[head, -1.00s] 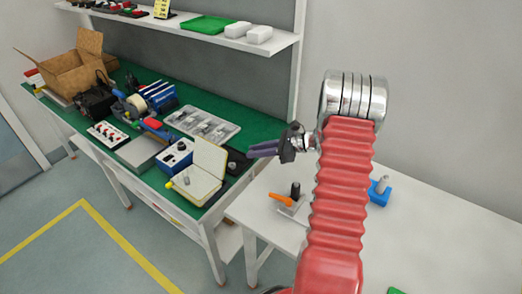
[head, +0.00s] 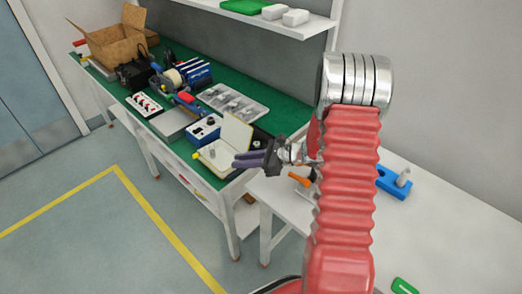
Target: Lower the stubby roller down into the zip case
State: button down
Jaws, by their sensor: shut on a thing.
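The open zip case (head: 237,132) lies on the green bench near its front right corner, its pale lid standing up at the back. A small grey piece (head: 212,153) shows inside it. My gripper (head: 236,160), with dark purple fingers, is shut and points left. In the picture its tips overlap the right part of the case; the height between them is hard to tell. The stubby roller in the grip is hidden by the fingers, so its tilt cannot be seen.
A blue box with knobs (head: 203,131) stands just left of the case, and a grey parts tray (head: 232,103) lies behind. A white table (head: 440,225) with a blue holder (head: 392,184) is at right. A shelf (head: 295,28) hangs above the bench.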

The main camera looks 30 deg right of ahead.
jog(key=s+a+f+n+g, duration=0.1)
jog(key=s+a, duration=0.2)
jog(key=a, duration=0.6)
jog(key=shift+a+f+y, duration=0.3)
jog(key=shift+a+f, duration=0.05)
